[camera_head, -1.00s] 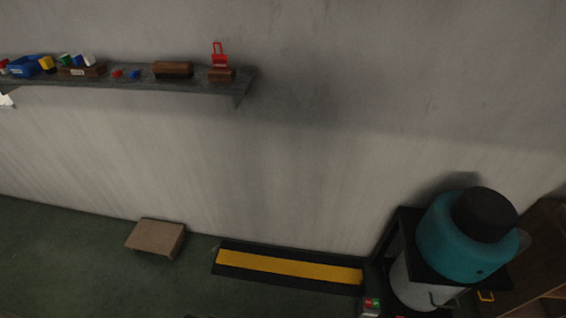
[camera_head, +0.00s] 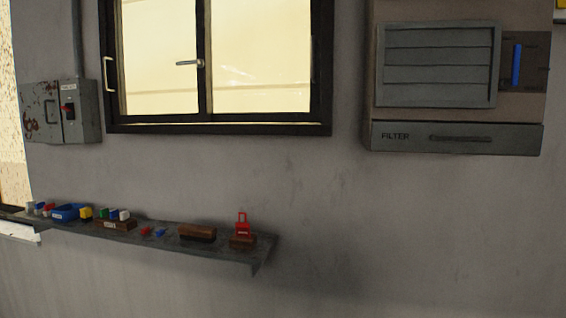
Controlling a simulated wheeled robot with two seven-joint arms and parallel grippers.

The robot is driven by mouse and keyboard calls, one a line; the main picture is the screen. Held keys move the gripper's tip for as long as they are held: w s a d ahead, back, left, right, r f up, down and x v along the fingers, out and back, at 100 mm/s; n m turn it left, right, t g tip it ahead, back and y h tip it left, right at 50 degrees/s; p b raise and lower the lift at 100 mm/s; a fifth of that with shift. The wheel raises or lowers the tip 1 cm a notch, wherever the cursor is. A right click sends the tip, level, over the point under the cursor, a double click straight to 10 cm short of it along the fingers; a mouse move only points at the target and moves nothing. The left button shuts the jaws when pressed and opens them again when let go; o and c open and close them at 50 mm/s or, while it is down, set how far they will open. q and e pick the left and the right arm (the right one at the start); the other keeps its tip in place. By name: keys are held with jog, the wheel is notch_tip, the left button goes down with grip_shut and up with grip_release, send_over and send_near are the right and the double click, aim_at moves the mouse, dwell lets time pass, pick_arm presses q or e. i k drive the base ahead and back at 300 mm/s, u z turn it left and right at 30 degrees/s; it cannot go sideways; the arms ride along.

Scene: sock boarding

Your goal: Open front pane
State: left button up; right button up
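The window (camera_head: 213,129) is on the wall at the upper left, with a dark frame and two bright yellowish panes. The left pane (camera_head: 155,95) has a pale vertical handle (camera_head: 108,75) at its left edge. A small lever latch (camera_head: 190,64) sits at the middle upright and points left. The right pane (camera_head: 260,60) has a dark handle (camera_head: 313,60) at its right side. The panes look closed; the window's top is cut off by the picture edge. Neither of my grippers shows.
A shelf (camera_head: 215,257) below the window holds a blue bin (camera_head: 68,213), a brush (camera_head: 197,232), a red padlock-like tag (camera_head: 243,226) and small coloured pieces. A grey electrical box (camera_head: 50,112) is left of the window. A louvred filter unit (camera_head: 455,138) with a blue handle (camera_head: 517,64) is right.

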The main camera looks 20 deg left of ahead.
aim_at(203, 116)
jog(key=z, duration=1.4)
jog(key=k, duration=1.15)
jog(key=u, duration=1.45)
jog(key=i, duration=0.5)
jog(key=z, duration=0.05)
